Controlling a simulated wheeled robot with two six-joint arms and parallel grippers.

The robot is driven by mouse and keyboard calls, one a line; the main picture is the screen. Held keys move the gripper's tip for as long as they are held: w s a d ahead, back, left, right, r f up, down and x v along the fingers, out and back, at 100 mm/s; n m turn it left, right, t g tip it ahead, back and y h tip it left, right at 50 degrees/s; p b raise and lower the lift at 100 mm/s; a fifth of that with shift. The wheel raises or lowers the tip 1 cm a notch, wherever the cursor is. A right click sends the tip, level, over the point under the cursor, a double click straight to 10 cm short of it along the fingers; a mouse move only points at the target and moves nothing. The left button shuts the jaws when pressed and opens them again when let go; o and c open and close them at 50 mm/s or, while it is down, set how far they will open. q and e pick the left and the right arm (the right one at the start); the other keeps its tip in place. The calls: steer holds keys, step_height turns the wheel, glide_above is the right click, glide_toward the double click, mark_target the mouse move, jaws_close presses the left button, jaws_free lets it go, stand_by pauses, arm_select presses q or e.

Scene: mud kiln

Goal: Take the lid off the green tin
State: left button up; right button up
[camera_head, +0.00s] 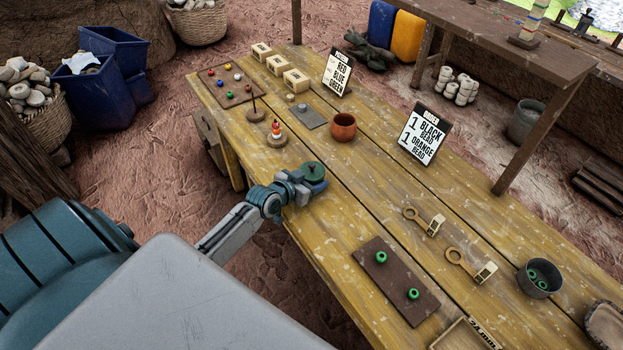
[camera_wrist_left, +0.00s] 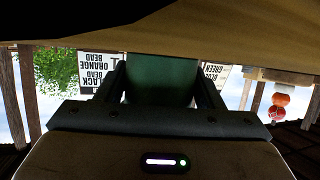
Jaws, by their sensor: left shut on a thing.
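The green tin (camera_head: 313,169) stands at the near edge of the wooden table, and its round dark-green top shows in the head view. My left gripper (camera_head: 308,182) reaches in from the left, low at the table, and is shut on the tin with its fingers on either side. The left wrist view is upside down and shows the green side of the tin (camera_wrist_left: 161,78) between the two fingers. The seam between lid and body cannot be made out. My right gripper is not in view.
A stacked-bead stand (camera_head: 276,134) and a brown pot (camera_head: 343,127) stand behind the tin. Two order signs (camera_head: 424,136) stand on the far side. A brown board with green beads (camera_head: 397,280) lies to the right. The table between the tin and the board is clear.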

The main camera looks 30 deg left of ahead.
mark_target(311, 171)
arm_select(q)
steer(key=shift+r, duration=0.65)
step_height(311, 171, up, 2)
steer(key=shift+r+b, duration=0.1)
steer(key=shift+b, duration=0.25)
steer(key=s+d+b, duration=0.1)
steer(key=s+d, duration=0.1)
steer(key=s, duration=0.2)
steer(key=s+d, duration=0.3)
steer(key=s, duration=0.1)
steer(key=s+d+r+b, duration=0.1)
steer(key=s+d, duration=0.1)
steer(key=s, duration=0.2)
steer(key=shift+s+d+r+b, duration=0.1)
steer(key=shift+s+d+b, duration=0.05)
steer(key=shift+s+b, duration=0.2)
steer(key=shift+s+d+r, duration=0.15)
steer(key=shift+s+d, duration=0.2)
steer(key=shift+s, duration=0.3)
steer(key=o, duration=0.3)
steer(key=c, duration=0.7)
